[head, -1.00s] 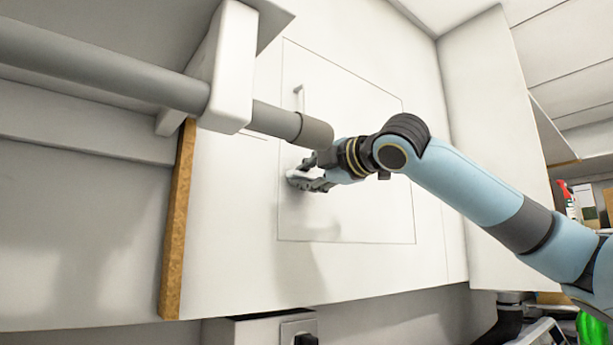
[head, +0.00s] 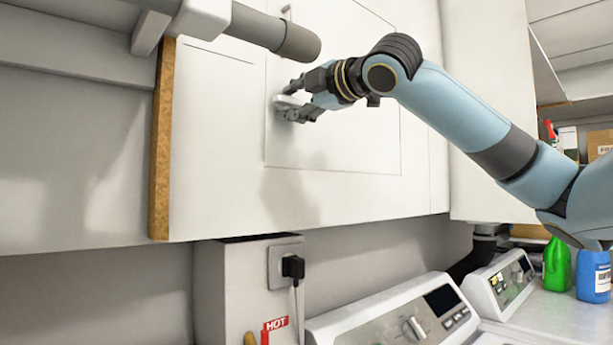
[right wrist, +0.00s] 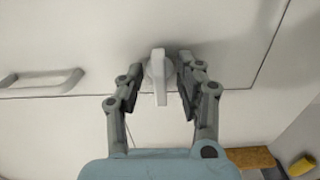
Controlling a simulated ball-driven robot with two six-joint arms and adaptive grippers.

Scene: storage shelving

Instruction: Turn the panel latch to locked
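The panel latch (right wrist: 159,88) is a small white lever on a round base, mounted on the white panel (right wrist: 100,125). In the right wrist view the lever points down the picture, toward the gripper's palm. My right gripper (right wrist: 158,92) is open, with one dark finger on each side of the lever. A gap shows on both sides, narrower on the right. In the head view my right gripper (head: 290,106) is at the left part of the panel (head: 350,140) and largely covers the latch. My left gripper is not in view.
A bar handle (right wrist: 42,83) sits on the panel beside the latch. A grey cylinder (head: 275,33) juts out above my right gripper. Below are a plugged-in outlet (head: 287,265), a machine with a dial (head: 410,315), and a green bottle (head: 557,265) and a blue bottle (head: 592,275) at right.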

